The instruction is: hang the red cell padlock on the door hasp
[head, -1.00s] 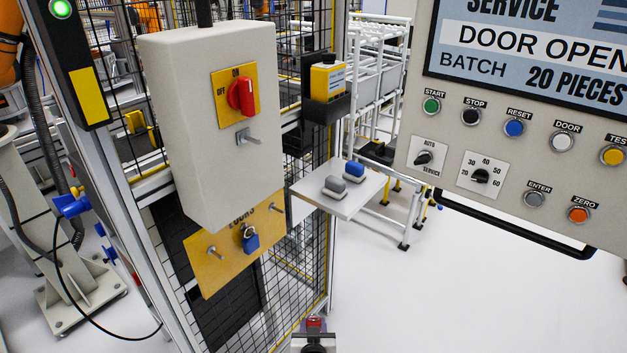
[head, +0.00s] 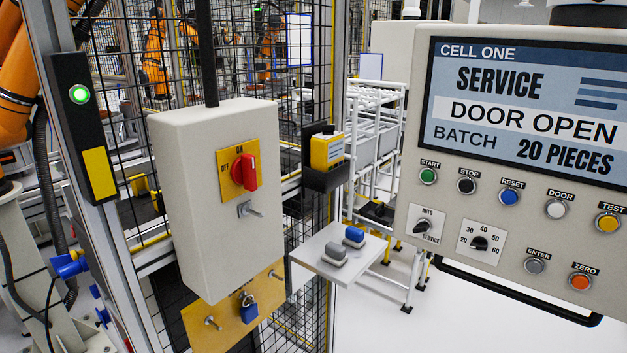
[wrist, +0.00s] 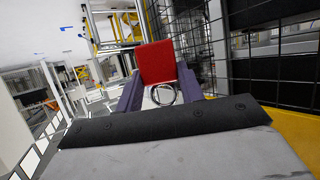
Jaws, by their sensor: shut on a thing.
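The red padlock (wrist: 157,62) shows in the wrist view as a red block with a round metal shackle (wrist: 164,95) on the near side. My gripper (wrist: 160,84) is shut on it, with a dark purple finger on each side. Neither shows in the head view. In the head view a metal bar (head: 250,209) sticks out below the red rotary switch (head: 244,173) on the grey box; I cannot tell whether it is the door hasp. A blue padlock (head: 249,308) hangs on the middle peg of the yellow board (head: 226,325) under the box.
The grey box (head: 190,220) stands out from the mesh fence. A small white shelf (head: 312,258) carries a grey block (head: 334,252) and a blue block (head: 355,234). The control panel (head: 400,235) fills the right side. Open floor (head: 380,325) lies below the shelf.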

